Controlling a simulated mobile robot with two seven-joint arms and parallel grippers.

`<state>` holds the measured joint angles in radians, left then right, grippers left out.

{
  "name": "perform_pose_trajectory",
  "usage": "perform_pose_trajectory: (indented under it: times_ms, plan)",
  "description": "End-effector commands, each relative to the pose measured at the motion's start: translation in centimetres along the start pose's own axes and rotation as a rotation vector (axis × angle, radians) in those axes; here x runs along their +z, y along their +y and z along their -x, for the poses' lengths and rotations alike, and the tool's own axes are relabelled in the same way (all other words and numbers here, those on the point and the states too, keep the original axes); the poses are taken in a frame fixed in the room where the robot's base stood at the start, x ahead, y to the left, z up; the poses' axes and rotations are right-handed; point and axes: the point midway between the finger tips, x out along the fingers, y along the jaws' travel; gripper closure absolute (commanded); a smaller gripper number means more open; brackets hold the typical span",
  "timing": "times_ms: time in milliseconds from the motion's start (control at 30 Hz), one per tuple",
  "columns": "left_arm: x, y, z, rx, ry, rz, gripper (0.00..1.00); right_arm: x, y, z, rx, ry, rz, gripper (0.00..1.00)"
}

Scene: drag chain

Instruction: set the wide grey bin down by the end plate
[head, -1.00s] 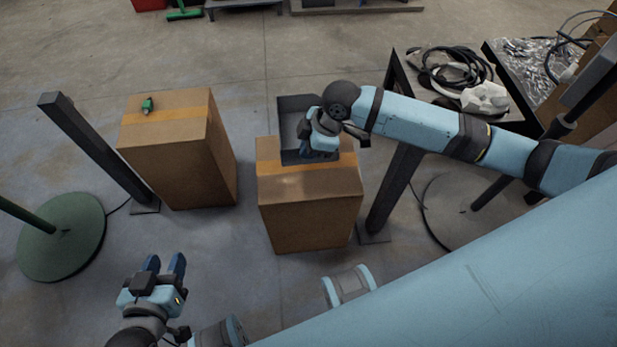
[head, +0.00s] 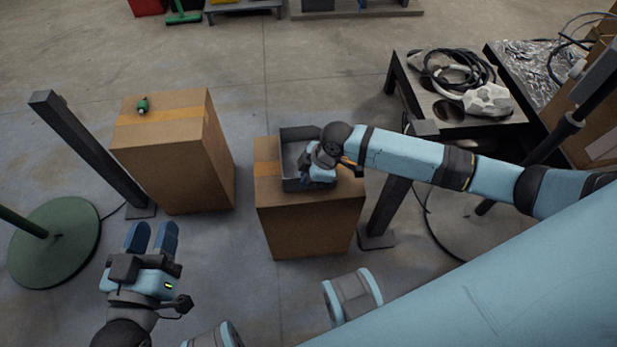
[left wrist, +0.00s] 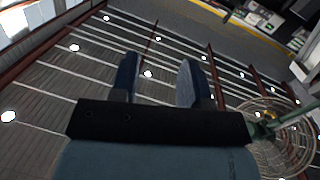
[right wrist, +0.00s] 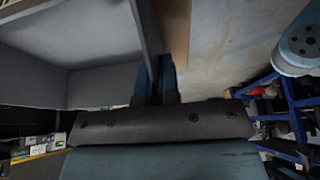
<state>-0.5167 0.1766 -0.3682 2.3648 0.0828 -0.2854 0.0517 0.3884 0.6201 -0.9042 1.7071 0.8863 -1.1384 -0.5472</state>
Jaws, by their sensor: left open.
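The wide grey bin (head: 289,172) is an open box at the back of the right-hand carton's top. I cannot tell whether it rests on the carton or hangs just above. My right gripper (head: 309,158) is at its right side and hides part of it. In the right wrist view the fingers (right wrist: 155,75) are close together on the wall of the bin (right wrist: 95,85). My left gripper (head: 152,232) is open and empty, low at the left; its spread fingers also show in the left wrist view (left wrist: 158,80). I cannot make out the end plate for certain.
The right carton (head: 310,225) has bare top in front of the bin. The left carton (head: 180,150) carries a small green item (head: 142,105). Dark posts stand beside both cartons. A black table (head: 455,122) with cables is at the right, a green round base (head: 55,245) at the left.

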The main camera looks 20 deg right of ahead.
Motion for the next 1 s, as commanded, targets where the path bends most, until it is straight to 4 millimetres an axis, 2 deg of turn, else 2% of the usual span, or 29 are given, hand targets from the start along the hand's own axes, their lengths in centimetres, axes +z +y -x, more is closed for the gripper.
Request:
perform_pose_trajectory:
  times_ms: [167,267,300,633,800,900,1000]
  plan:
    - [0.1,0.0,0.1,-0.002,-0.005,0.000,0.57,0.1,0.0,-0.2,0.000,0.000,-0.001,1.00]
    - [0.2,-0.1,0.1,-0.004,-0.008,-0.001,0.57,0.1,0.0,-0.2,0.000,0.000,-0.001,0.81]
    - [0.2,-0.1,0.1,-0.004,-0.009,-0.001,0.57,0.1,0.0,-0.2,0.000,0.000,-0.001,0.72]
    - [0.3,-0.2,0.1,-0.005,-0.009,-0.001,0.57,0.0,0.0,0.0,0.000,0.000,0.000,0.72]
    - [0.0,-0.4,0.2,-0.015,-0.038,-0.013,0.57,-0.1,0.1,2.6,0.002,0.001,0.000,0.72]
    - [2.5,-1.4,1.0,-0.051,-0.140,-0.019,0.57,-0.1,0.1,4.8,0.002,-0.001,0.000,0.72]
    - [3.5,-2.0,1.4,-0.071,-0.200,-0.026,0.57,-0.1,0.0,7.1,0.002,0.000,0.000,0.72]
